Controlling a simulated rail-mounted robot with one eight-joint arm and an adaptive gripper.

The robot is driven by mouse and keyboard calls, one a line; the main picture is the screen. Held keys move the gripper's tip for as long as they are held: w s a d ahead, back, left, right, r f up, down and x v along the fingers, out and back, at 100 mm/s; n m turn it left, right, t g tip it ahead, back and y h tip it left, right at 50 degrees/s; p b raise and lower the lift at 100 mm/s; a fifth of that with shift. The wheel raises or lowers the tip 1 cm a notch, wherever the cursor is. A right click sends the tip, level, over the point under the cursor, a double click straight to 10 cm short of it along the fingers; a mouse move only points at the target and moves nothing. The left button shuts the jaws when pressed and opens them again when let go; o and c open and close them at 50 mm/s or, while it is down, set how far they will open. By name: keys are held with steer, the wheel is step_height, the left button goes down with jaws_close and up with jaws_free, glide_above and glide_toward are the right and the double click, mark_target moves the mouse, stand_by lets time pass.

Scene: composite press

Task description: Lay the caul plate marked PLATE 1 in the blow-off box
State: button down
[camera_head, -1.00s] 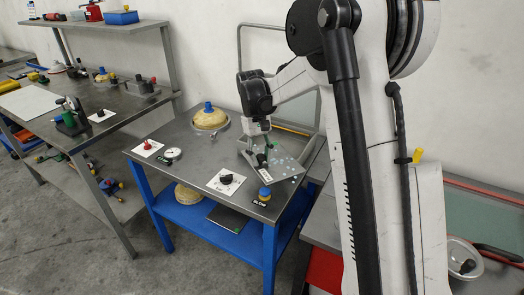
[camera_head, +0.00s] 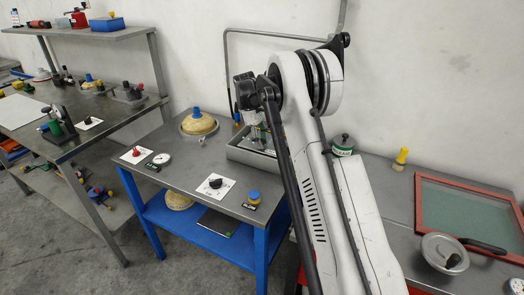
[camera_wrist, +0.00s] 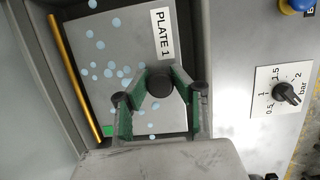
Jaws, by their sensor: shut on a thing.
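Caul plate PLATE 1 (camera_wrist: 115,65) is a grey plate with pale blue spots, a white label and a dark round knob (camera_wrist: 160,84). My gripper (camera_wrist: 160,82) is shut on the knob. The plate lies within the walls of the blow-off box (camera_wrist: 38,100), with a brass rod (camera_wrist: 75,75) along its left side. Whether the plate touches the box floor I cannot tell. In the head view the box (camera_head: 250,160) stands at the right back of the blue-legged table. My gripper (camera_head: 256,135) reaches down into it, and the plate is mostly hidden there.
A dial marked in bar (camera_wrist: 287,93) sits on a white card beside the box. A blue button (camera_head: 254,196) is at the table's front corner. A domed mould (camera_head: 198,124) stands left of the box. A red-framed glass panel (camera_head: 470,210) lies on the right bench.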

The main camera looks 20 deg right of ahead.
step_height(320, 180, down, 4)
steer(key=shift+f, duration=0.1)
steer(key=c, duration=1.5)
jaws_free()
steer(key=shift+o, duration=0.2)
steer(key=shift+r, duration=0.2)
steer(key=v, duration=1.1)
steer(key=s+a+r+m+t, duration=0.2)
steer(key=s+a+r, duration=0.3)
steer(key=s+r, duration=0.5)
steer(key=s+a+r+m+t, duration=0.25)
steer(key=s+a+r, duration=0.25)
steer(key=s+r, duration=0.4)
steer(key=s+a+f+m+t, duration=0.1)
steer(key=s+a+f, duration=0.1)
steer(key=s, duration=0.7)
steer(key=s+a+f+m+t+y, duration=0.1)
steer(key=s+f, duration=0.3)
steer(key=s, duration=0.5)
steer(key=s+a+f+m+t+y, duration=0.1)
steer(key=s+a+f+t, duration=0.1)
steer(key=s, duration=0.7)
steer(key=shift+a+f+t, duration=0.4)
steer(key=shift+a+t, duration=0.15)
steer(key=shift+a, duration=0.1)
